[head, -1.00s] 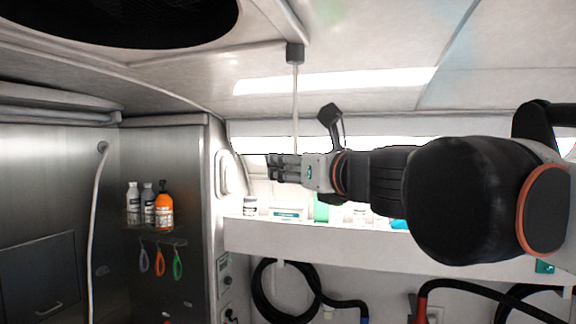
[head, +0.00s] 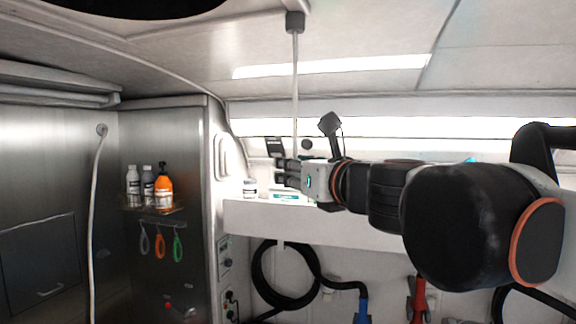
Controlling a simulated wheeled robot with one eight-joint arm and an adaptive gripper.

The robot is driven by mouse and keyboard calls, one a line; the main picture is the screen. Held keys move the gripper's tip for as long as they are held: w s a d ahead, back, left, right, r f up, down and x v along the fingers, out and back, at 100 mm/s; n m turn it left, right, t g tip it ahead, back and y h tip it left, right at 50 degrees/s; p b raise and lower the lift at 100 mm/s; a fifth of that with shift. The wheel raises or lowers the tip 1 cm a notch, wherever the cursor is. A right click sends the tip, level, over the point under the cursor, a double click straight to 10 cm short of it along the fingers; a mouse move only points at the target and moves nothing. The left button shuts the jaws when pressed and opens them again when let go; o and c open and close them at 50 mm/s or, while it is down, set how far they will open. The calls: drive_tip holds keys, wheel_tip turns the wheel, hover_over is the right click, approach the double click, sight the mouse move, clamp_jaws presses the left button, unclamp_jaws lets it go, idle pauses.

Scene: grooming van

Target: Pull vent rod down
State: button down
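The vent rod (head: 295,90) is a thin pale rod hanging straight down from a dark grey mount (head: 295,21) on the ceiling. Its lower end is hidden at my gripper. My gripper (head: 280,165) points left, at the rod's lower part, in front of the bright back wall. The rod meets the gripper in the picture near the base of the dark fingers. A dark flat piece shows just above the fingers. The view is too small to tell whether the fingers are apart or closed on the rod.
A dark round ceiling vent (head: 130,5) is at the upper left. A white shelf (head: 260,215) with small containers lies below my gripper. Bottles (head: 163,186) stand on a wall rack at left. Hoses (head: 285,300) hang under the shelf.

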drive_tip(key=shift+f, duration=0.15)
drive_tip(key=c, duration=1.1)
unclamp_jaws()
drive_tip(key=shift+s, duration=0.1)
drive_tip(key=v, duration=1.2)
